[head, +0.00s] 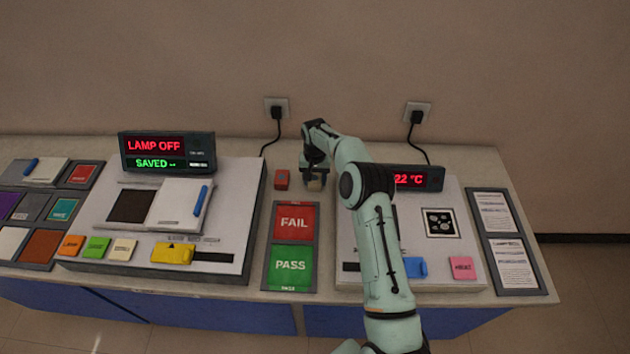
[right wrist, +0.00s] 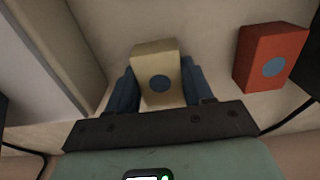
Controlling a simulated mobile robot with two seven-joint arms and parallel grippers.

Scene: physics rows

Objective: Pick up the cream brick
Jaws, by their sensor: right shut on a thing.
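The cream brick (right wrist: 157,62) has a blue-grey dot on its face and sits between the two fingers of my right gripper (right wrist: 160,88) in the right wrist view. The fingers are shut on its sides. In the head view my right gripper (head: 314,180) reaches down at the back of the counter, and the brick is mostly hidden under it. I cannot tell whether the brick touches the counter. My left gripper is not in view.
A red-orange brick (head: 281,179) with a blue dot stands just left of my right gripper. The FAIL and PASS panel (head: 291,246) lies in front. Device boxes stand on both sides, a display (head: 418,179) at the right. Wall plugs and cords are behind.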

